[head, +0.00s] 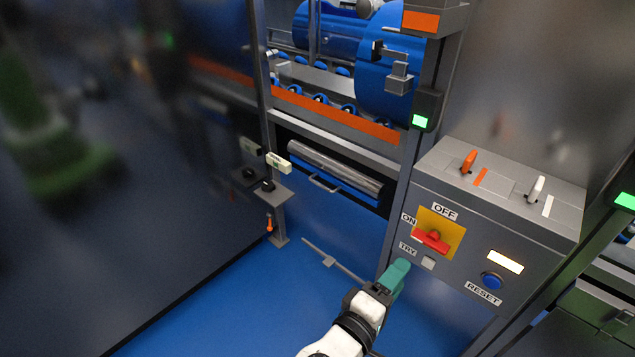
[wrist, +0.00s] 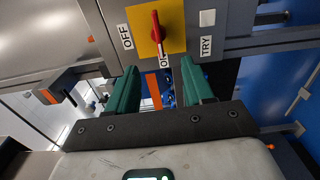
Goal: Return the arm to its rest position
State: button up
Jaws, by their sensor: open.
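My arm reaches up from the bottom of the head view. The red switch handle (head: 431,241) on a yellow plate (head: 455,238) is above the fingers. It also shows in the wrist view (wrist: 156,28), with its tip toward ON. I cannot tell whether a finger touches the box.
A blue RESET button (head: 492,281) is right of the gripper. An orange lever (head: 468,161) and a white lever (head: 536,188) stand on the box top. A blue drum (head: 392,70) is in the machine frame behind. Blue floor (head: 240,310) is clear at left.

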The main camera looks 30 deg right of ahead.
jog(key=shift+d, duration=0.1)
jog(key=s+d+f+m+g+y, duration=0.3)
jog(key=s+f+m+g+y, duration=0.15)
jog(key=s+f+y, duration=0.95)
jog(key=s+a+f+y, duration=0.2)
jog(key=s+a+y, duration=0.1)
jog(key=a, duration=0.2)
notch_tip(320, 180, up, 12)
jog(key=p, duration=1.2)
jog(key=shift+r+g, duration=0.15)
jog(key=shift+g, duration=0.2)
jog(key=shift+a, duration=0.1)
jog(key=shift+c, duration=0.4)
